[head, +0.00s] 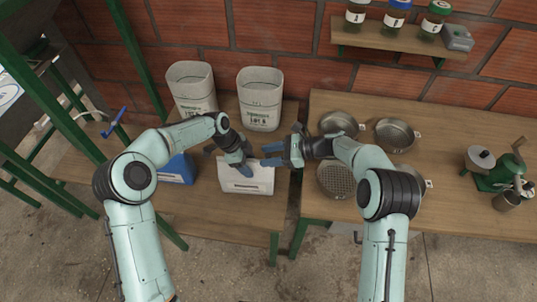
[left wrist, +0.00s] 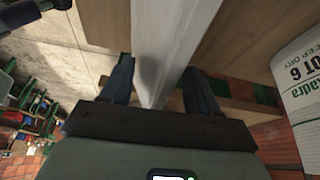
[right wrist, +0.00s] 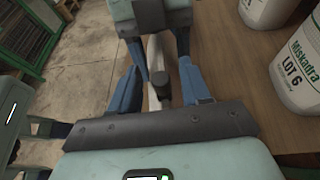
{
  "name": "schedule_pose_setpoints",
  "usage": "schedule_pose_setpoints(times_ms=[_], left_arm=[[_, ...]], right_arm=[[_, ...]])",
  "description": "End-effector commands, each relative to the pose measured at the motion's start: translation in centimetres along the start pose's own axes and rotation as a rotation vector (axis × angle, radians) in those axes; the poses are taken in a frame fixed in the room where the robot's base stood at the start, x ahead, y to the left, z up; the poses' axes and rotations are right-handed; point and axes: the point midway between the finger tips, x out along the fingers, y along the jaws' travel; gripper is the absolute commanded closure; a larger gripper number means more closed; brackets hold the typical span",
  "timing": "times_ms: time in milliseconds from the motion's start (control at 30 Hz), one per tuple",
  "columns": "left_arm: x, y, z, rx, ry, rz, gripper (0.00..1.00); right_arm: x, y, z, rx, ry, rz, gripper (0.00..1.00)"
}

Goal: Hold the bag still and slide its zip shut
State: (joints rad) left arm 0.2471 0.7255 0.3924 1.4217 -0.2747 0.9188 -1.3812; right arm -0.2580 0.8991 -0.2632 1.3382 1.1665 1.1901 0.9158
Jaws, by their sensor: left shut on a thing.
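The white bag (head: 247,182) stands on the left wooden table, close to the table's right end. My left gripper (head: 243,166) reaches down over it and is shut on it. In the left wrist view the bag's pale wall (left wrist: 168,50) runs between the fingers. My right gripper (head: 279,152) is at the bag's upper right end, its fingers apart. In the right wrist view the bag's narrow top edge (right wrist: 152,50) runs away between the open fingers, with a small dark piece near it. I cannot tell if that is the zip slider.
Two white lettered containers (head: 192,88) (head: 260,96) stand behind the bag. A blue box (head: 178,169) is to its left. The right table holds several round pans (head: 395,134) and a green hand mill (head: 500,175). A gap separates the tables. A jar shelf (head: 395,40) hangs above.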

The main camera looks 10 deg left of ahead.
Motion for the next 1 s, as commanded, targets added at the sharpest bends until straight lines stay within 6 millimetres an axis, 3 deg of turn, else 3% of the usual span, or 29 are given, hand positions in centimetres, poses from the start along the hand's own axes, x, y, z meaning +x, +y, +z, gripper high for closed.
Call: schedule_pose_setpoints(times_ms=[267,367,700,1000], left_arm=[[0.1,0.1,0.1,0.000,-0.001,0.003,0.93],[0.2,0.1,0.0,0.001,-0.001,0.004,0.93],[0.2,0.2,0.0,0.001,0.001,0.006,0.93],[0.3,0.2,-0.1,0.001,0.002,0.008,0.93]], right_arm=[[-0.5,0.0,0.0,0.000,-0.001,0.000,0.53],[-1.8,0.0,0.0,0.001,-0.002,-0.002,0.53],[-8.9,-0.1,0.0,-0.001,-0.001,-0.004,0.53],[-11.9,0.0,0.0,0.000,0.000,0.000,0.53]])
